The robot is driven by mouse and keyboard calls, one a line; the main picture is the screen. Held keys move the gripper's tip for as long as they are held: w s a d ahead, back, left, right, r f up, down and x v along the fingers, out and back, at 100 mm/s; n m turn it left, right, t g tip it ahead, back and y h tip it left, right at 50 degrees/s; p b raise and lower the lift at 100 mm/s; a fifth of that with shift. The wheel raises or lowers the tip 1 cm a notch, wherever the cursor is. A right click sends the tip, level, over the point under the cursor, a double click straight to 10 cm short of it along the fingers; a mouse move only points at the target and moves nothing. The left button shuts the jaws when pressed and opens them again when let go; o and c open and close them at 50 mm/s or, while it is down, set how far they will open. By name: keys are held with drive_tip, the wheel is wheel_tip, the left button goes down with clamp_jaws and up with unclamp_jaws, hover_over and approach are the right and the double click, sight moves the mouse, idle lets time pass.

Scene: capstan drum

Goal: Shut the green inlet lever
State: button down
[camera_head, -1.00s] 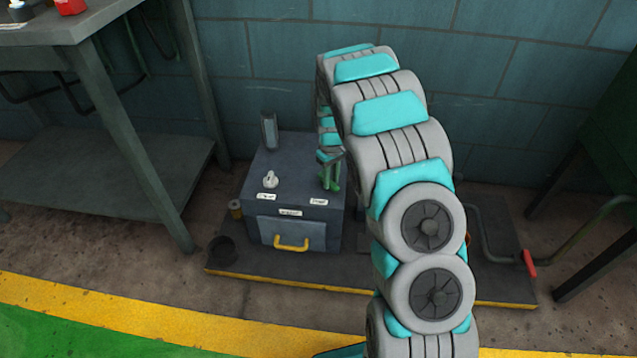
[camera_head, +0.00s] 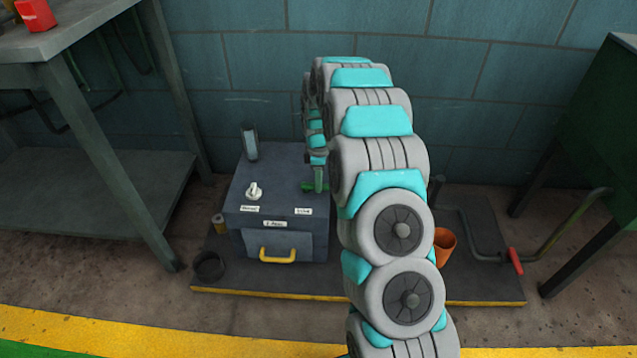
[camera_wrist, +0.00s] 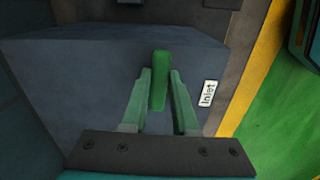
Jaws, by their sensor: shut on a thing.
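The green inlet lever (camera_wrist: 159,80) shows in the wrist view on top of the dark blue-grey box, beside a white label reading "Inlet" (camera_wrist: 208,93). My gripper (camera_wrist: 160,85) has its two green fingers on either side of the lever, shut on it. The box (camera_head: 278,237) has a white knob (camera_head: 254,191), a grey upright piece (camera_head: 249,143), several labels and a yellow front handle (camera_head: 277,256).
The box stands on a dark base plate with a yellow front edge (camera_head: 365,298). A workbench (camera_head: 100,45) stands at left. An orange pot (camera_head: 444,245) and a pipe with a red handle (camera_head: 515,261) are at right. A green cabinet (camera_head: 600,120) stands far right.

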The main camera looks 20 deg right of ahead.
drive_tip(key=shift+w+r+n, duration=0.1)
drive_tip(key=shift+w+n, duration=0.05)
drive_tip(key=shift+n, duration=0.15)
drive_tip(key=c, duration=0.7)
unclamp_jaws()
wheel_tip(320, 180, up, 7)
drive_tip(key=shift+f, duration=0.1)
drive_tip(key=shift+r, duration=0.45)
drive_tip(key=shift+r, duration=0.1)
